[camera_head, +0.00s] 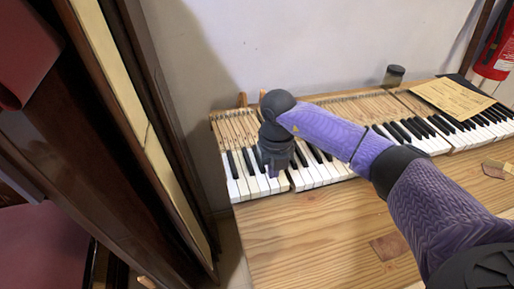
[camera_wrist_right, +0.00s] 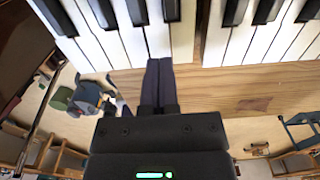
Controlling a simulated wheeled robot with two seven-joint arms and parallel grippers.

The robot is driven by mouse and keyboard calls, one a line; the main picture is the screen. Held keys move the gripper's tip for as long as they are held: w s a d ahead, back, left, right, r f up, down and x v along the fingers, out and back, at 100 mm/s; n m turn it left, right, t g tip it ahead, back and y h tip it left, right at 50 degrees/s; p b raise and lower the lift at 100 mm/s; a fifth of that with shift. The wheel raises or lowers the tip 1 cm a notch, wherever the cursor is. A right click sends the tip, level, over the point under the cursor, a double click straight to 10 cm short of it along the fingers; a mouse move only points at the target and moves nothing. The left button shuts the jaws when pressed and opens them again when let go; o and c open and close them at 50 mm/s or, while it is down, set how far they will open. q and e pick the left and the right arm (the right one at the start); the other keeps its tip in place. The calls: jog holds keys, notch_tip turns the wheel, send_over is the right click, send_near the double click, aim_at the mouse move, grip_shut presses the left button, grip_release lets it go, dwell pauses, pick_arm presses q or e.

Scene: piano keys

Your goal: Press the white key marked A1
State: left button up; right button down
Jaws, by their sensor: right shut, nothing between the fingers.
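The keyboard's white keys (camera_head: 243,188) and black keys lie in a row on the wooden table, and no A1 mark can be read in either view. My right gripper (camera_head: 273,175) points down at the front of the left key section, close to its right end. In the right wrist view its dark fingertips (camera_wrist_right: 159,62) are together and empty, over the front ends of the white keys (camera_wrist_right: 157,38), just left of the gap between two sections. I cannot tell whether they touch a key. The gripper hides part of several keys. My left gripper is not in view.
The wooden table (camera_head: 300,230) is mostly bare in front of the keys. A yellowish paper sheet (camera_head: 452,99) lies on the right section, with a dark jar (camera_head: 393,76) behind. A tall dark wooden frame (camera_head: 150,110) stands at the left, a red extinguisher (camera_head: 497,52) far right.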

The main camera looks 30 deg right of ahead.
jog(key=shift+f, duration=0.2)
jog(key=shift+f+b, duration=0.7)
jog(key=shift+f, duration=0.45)
jog(key=shift+r, duration=0.1)
notch_tip(320, 180, up, 3)
jog(key=shift+f+p, duration=0.15)
jog(key=shift+p, duration=1.1)
notch_tip(320, 180, up, 6)
jog(key=p, duration=0.5)
